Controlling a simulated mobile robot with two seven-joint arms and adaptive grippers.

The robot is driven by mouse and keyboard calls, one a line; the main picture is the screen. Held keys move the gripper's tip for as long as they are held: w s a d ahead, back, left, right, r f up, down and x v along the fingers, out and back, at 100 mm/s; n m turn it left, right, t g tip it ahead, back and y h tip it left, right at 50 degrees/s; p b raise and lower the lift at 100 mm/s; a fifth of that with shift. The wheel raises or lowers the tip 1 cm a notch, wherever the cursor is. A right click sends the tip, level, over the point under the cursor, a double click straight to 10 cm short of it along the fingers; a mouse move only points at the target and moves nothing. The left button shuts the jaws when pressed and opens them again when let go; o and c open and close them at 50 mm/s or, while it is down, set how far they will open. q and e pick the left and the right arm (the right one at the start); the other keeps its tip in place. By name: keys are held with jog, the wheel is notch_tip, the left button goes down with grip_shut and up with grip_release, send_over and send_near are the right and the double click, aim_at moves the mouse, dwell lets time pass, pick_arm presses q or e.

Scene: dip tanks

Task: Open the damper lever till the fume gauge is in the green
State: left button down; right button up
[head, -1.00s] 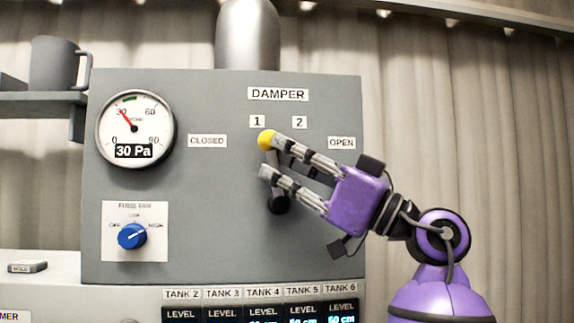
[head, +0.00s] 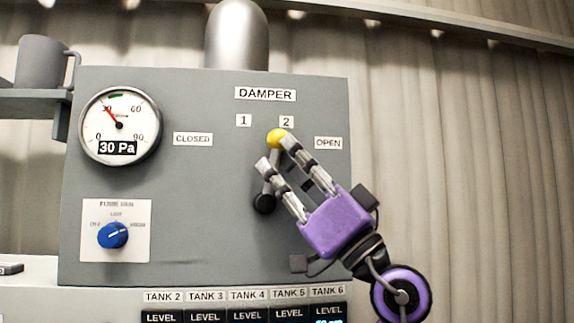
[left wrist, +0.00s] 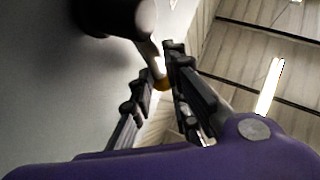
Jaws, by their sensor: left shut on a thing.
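The damper lever has a yellow knob (head: 277,138) and a black pivot (head: 264,203). It leans slightly right, with its knob just below and left of the 2 mark (head: 286,121). My left gripper (head: 272,151) is shut on the lever near the knob, its fingers partly hiding the shaft. In the left wrist view, the knob (left wrist: 161,84) shows partly hidden between the fingers. The fume gauge (head: 119,126) reads 30 Pa, its red needle just left of the short green band at the top. My right gripper is not in view.
A CLOSED label (head: 193,139) is left of the lever and an OPEN label (head: 328,143) right of it. A blue fume fan knob (head: 112,235) sits below the gauge. A shelf with a grey mug (head: 41,62) is at the far left.

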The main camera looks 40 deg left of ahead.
pick_arm(q)
jog(key=shift+w+d+r, duration=0.1)
jog(key=shift+w+r, duration=0.05)
jog(key=shift+r, duration=0.3)
jog(key=c, duration=1.8)
grip_release()
jog(key=shift+c, duration=0.2)
jog(key=shift+o, duration=0.6)
jog(key=shift+w+a+f, duration=0.15)
jog(key=shift+a+f, duration=0.1)
jog(key=shift+t, duration=0.3)
jog(key=shift+d, duration=0.1)
jog(key=v, duration=1.2)
jog(key=shift+f, duration=0.15)
